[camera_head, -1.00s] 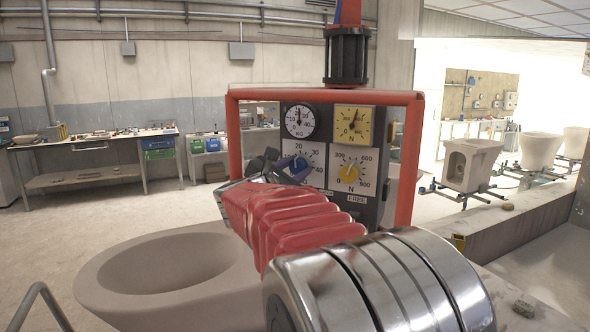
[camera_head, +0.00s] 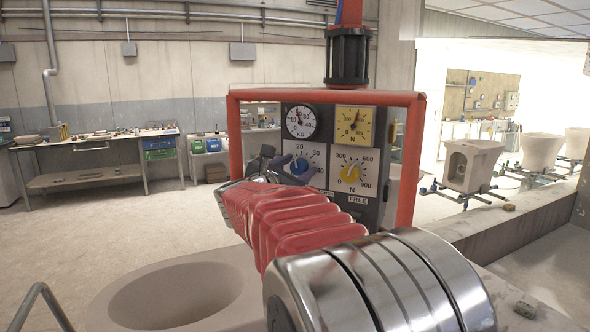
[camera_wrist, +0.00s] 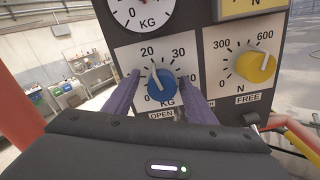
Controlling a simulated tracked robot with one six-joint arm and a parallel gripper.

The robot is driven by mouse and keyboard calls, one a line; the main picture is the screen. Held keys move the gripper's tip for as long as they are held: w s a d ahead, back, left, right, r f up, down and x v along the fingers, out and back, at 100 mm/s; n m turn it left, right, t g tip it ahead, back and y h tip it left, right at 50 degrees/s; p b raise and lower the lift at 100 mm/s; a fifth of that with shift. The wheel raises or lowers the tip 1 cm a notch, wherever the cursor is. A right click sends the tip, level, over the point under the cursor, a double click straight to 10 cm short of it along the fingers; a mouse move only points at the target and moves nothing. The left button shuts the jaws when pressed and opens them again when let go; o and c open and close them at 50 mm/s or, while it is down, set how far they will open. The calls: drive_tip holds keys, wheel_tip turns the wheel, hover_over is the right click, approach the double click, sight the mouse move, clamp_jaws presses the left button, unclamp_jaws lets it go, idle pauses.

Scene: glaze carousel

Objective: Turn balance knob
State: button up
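A blue knob (camera_wrist: 161,86) with a white pointer line sits on a white KG scale panel. The pointer points up, slightly left, near the 20 mark. It also shows in the head view (camera_head: 299,166), partly behind my gripper. My gripper (camera_wrist: 160,76) has its two purple-grey fingers on the left and right of the blue knob, with a visible gap on each side. Its fingers are apart in front of the panel; contact with the knob does not show. A yellow knob (camera_wrist: 257,67) on an N scale is to the right, clear of the fingers.
A round KG gauge (camera_head: 301,121) and a yellow N gauge (camera_head: 353,125) sit above the knobs. A red tube frame (camera_head: 233,135) surrounds the panel. A beige ceramic bowl (camera_head: 105,310) is below left of my arm. A ledge (camera_head: 500,228) runs on the right.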

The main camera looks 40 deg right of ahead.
drive_tip(key=v, duration=1.3)
drive_tip(key=shift+s+a, duration=0.15)
drive_tip(key=shift+a, duration=0.2)
drive_tip(key=shift+f, duration=0.1)
